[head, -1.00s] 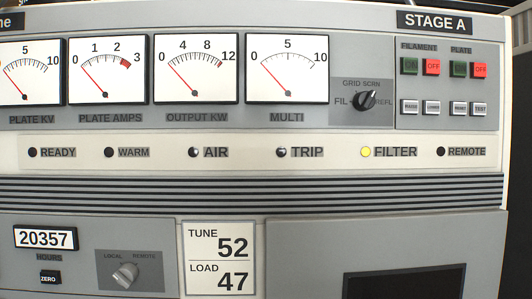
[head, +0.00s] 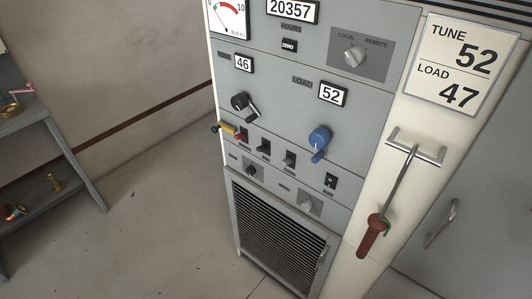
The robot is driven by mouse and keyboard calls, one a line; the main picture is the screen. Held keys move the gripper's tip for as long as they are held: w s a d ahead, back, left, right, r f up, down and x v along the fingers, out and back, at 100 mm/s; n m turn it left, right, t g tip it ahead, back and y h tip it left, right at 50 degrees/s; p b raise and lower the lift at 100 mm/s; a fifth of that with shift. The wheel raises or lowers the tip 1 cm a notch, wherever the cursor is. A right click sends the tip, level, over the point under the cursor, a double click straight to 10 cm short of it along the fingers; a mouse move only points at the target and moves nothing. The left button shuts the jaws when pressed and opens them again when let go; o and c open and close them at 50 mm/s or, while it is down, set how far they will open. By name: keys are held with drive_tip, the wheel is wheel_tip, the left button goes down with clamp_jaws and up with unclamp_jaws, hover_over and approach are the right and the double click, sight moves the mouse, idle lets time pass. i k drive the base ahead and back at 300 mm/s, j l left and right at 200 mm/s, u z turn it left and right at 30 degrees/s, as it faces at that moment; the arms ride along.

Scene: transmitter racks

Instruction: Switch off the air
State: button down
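The grey control panel (head: 290,110) of the transmitter rack fills the middle of the view. A row of small switches crosses it: one with a red part (head: 243,135) and a yellow-handled piece beside it (head: 226,129), then two dark-framed toggles, the left one (head: 264,147) and the right one (head: 290,159). A black rocker (head: 331,181) sits lower right. Their labels are too small to read, so I cannot tell which is the air switch. My gripper is not in view.
A black crank (head: 243,104) and a blue crank (head: 319,140) stick out above the switches. A red-handled hook stick (head: 372,238) hangs from a bracket (head: 416,146) at right. A shelf (head: 55,130) stands left. Floor (head: 160,225) between is clear.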

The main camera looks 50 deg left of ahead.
sight(330, 182)
drive_tip(key=u, duration=1.95)
